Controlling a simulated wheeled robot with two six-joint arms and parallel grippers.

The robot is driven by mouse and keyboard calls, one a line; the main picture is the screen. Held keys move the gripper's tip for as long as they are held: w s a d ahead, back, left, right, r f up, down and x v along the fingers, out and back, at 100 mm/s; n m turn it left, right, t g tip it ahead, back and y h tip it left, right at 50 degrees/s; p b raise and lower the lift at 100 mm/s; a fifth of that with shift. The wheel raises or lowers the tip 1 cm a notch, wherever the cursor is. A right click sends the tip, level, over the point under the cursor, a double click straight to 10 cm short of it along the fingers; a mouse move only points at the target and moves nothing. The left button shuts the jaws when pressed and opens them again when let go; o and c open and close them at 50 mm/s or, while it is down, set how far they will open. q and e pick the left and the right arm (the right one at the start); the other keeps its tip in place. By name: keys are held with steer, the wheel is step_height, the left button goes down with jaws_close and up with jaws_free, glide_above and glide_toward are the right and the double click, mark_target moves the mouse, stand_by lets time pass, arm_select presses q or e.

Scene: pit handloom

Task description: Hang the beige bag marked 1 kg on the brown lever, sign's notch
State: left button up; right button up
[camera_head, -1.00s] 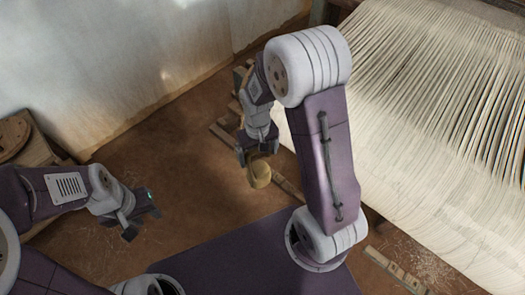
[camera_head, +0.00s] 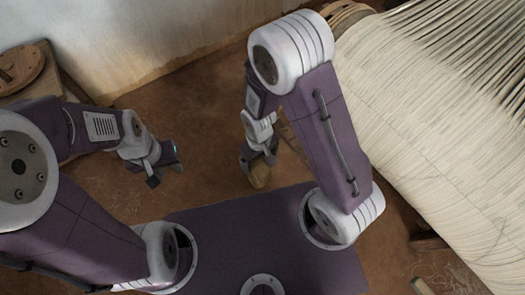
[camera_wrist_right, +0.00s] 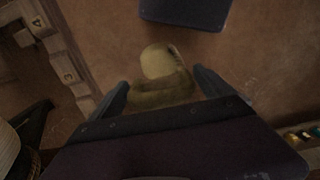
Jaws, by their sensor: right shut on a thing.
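A beige bag (camera_head: 260,178) hangs in my right gripper (camera_head: 258,160) in the head view, above the brown floor. The right wrist view shows the bag (camera_wrist_right: 163,78) between the two fingers, which are shut on it. No 1 kg mark can be read on it. My left gripper (camera_head: 165,172) is empty, its fingers apart, left of the bag. A notched wooden bar (camera_wrist_right: 58,55) with numerals, one reading 3, runs along the left of the wrist view, apart from the bag. I cannot tell whether it is the brown lever.
A loom with pale threads (camera_head: 430,120) fills the right of the head view. A round wooden piece (camera_head: 20,68) lies on a wooden stand at the far left, near a pale wall (camera_head: 150,35). Small coloured things (camera_wrist_right: 302,135) show at the right of the wrist view. Floor between the grippers is clear.

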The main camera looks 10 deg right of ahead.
steer(key=shift+d, duration=0.1)
steer(key=b, duration=0.2)
glide_toward(295, 143)
steer(key=shift+s+a+f, duration=0.9)
steer(key=shift+a+f, duration=1.3)
steer(key=shift+f, duration=0.4)
steer(key=shift+w+d, duration=0.3)
steer(key=shift+d, duration=0.4)
steer(key=shift+w+d, duration=0.3)
steer(key=shift+d, duration=0.35)
steer(key=shift+w+d, duration=0.3)
steer(key=shift+d, duration=0.4)
steer(key=shift+d+b, duration=0.25)
steer(key=shift+b, duration=0.1)
steer(key=shift+a+f+b, duration=0.1)
steer(key=shift+f+b, duration=0.55)
steer(key=shift+f, duration=0.5)
steer(key=shift+f, duration=0.25)
steer(key=o, duration=1.8)
